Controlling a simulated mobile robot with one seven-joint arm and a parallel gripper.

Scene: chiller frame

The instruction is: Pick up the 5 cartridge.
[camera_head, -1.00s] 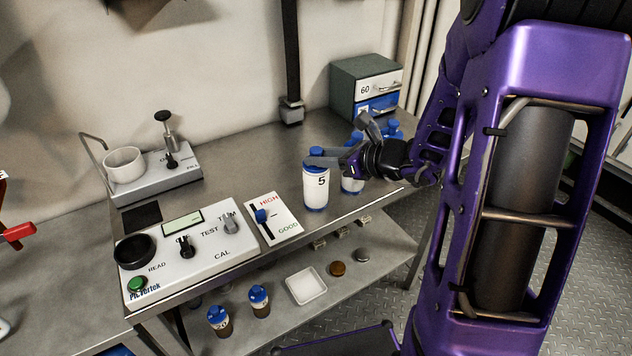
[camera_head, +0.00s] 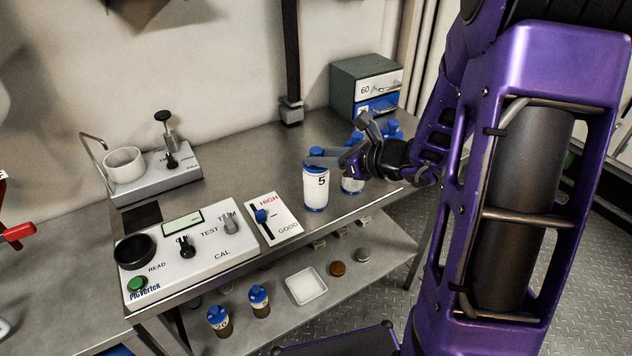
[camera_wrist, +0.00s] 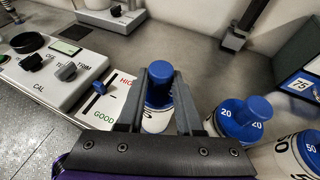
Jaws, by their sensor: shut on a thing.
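The 5 cartridge (camera_head: 316,190) is a white cylinder with a blue cap and blue base, marked 5. It stands upright on the steel bench, near its front edge. My gripper (camera_head: 321,158) reaches in from the right and is shut on the cartridge's top. In the wrist view the two dark fingers (camera_wrist: 158,100) flank the blue cap of the cartridge (camera_wrist: 155,121). The fingers hide part of the cap and upper body.
Another cartridge (camera_head: 352,184) stands just right; the wrist view shows one marked 20 (camera_wrist: 240,118) close to my right finger. A HIGH/GOOD slider panel (camera_head: 273,217) and a test console (camera_head: 190,250) lie left. A drawer cabinet (camera_head: 366,86) stands behind.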

